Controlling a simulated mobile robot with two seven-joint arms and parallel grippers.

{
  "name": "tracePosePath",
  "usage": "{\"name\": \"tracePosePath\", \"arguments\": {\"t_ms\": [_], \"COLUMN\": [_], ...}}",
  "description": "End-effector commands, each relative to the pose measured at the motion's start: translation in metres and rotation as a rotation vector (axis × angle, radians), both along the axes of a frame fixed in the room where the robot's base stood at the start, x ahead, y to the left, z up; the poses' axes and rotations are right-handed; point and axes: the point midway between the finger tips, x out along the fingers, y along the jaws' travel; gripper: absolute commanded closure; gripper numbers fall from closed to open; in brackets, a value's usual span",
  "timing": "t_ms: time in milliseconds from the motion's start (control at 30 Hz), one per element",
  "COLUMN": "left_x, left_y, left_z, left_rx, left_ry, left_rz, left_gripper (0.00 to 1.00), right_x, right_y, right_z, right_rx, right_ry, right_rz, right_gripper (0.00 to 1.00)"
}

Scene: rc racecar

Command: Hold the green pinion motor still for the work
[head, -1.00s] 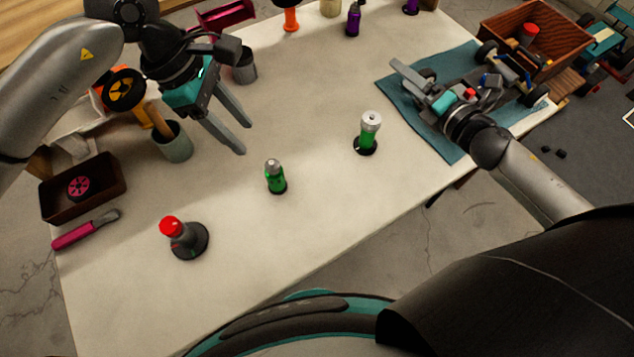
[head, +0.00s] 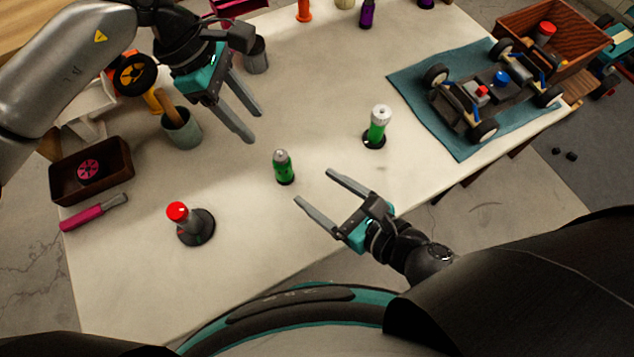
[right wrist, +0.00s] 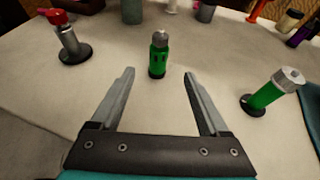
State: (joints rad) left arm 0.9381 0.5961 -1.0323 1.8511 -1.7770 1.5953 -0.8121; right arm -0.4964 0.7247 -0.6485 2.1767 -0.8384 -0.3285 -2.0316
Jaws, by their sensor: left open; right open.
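A small green cylinder with a grey top and dark slots (head: 283,170) stands upright mid-table. It also shows straight ahead of the fingers in the right wrist view (right wrist: 158,60). A second green cylinder with a silver cap (head: 377,130) stands on a black round base to its right, also in the right wrist view (right wrist: 268,94). I cannot tell for certain which is the green pinion motor. My right gripper (head: 312,185) is open and empty, its fingertips just short of the slotted cylinder. My left gripper (head: 254,127) is open and empty, above and behind that cylinder.
A red-topped grey piece (head: 190,222) stands on a dark base at front left. A pink-handled tool (head: 93,213), a brown tray (head: 60,182) and a grey cup (head: 184,135) are at left. A car chassis (head: 490,95) lies on a blue mat (head: 408,80).

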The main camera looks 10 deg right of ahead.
Motion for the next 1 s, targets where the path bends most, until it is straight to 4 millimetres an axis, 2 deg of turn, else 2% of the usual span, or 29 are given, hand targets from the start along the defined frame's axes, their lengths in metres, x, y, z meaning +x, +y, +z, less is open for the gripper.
{"name": "tracePosePath", "arguments": {"t_ms": [100, 267, 1000], "left_x": [0.0, 0.0, 0.0], "left_y": [0.0, 0.0, 0.0], "left_z": [0.0, 0.0, 0.0], "left_rx": [0.0, 0.0, 0.0], "left_ry": [0.0, 0.0, 0.0], "left_rz": [0.0, 0.0, 0.0], "left_gripper": [0.5, 0.5, 0.5], "right_x": [0.001, 0.014, 0.102], "right_y": [0.003, 0.011, 0.069], "right_z": [-0.003, -0.008, -0.052], "right_rx": [0.0, 0.001, 0.002], "right_ry": [0.005, 0.003, 0.006], "right_rz": [0.002, 0.001, 0.001], "right_gripper": [0.21, 0.21, 0.21]}}
